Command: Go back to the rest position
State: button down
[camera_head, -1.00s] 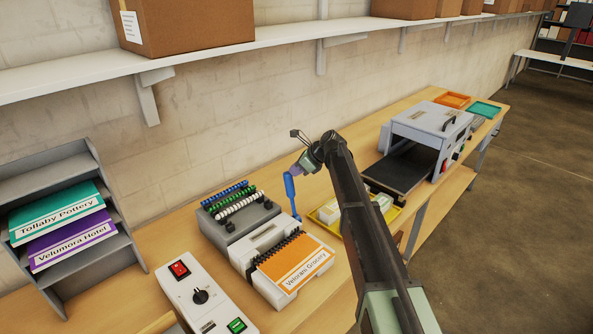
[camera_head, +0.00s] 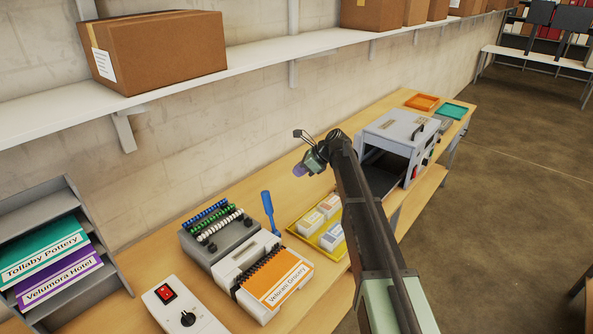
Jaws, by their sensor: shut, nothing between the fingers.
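My gripper (camera_head: 299,171) is shut and empty at the end of my arm, in the air above the back of the bench. Its purple tips point down and to the left. It is clear of the blue lever (camera_head: 268,212), which stands up at the right of the grey and white punch-and-bind machine (camera_head: 222,242).
A yellow tray (camera_head: 338,252) with several small boxes sits under my arm. The laminator (camera_head: 397,135) stands behind it to the right. A switch box (camera_head: 185,312) is in front, a booklet rack (camera_head: 62,250) at left. A shelf (camera_head: 265,62) with cartons runs along the wall.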

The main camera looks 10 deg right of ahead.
jog(key=s+d+f+n+g+h+b, duration=0.1)
jog(key=s+f+n+b, duration=0.4)
jog(key=s, duration=0.8)
jog(key=s+d+f+n+g+h+b, duration=0.1)
jog(key=s+f+n+h+b, duration=0.3)
jog(key=s+f+n, duration=0.5)
jog(key=s+d+f+n+g+h+b, duration=0.1)
jog(key=s+f+n+h+b, duration=0.2)
jog(key=s, duration=1.5)
notch_tip(320, 180, down, 5)
jog(key=n+b, duration=0.4)
jog(key=n, duration=0.1)
jog(key=shift+d+r+b, duration=0.15)
jog(key=shift+r+b, duration=0.05)
jog(key=shift+b, duration=0.1)
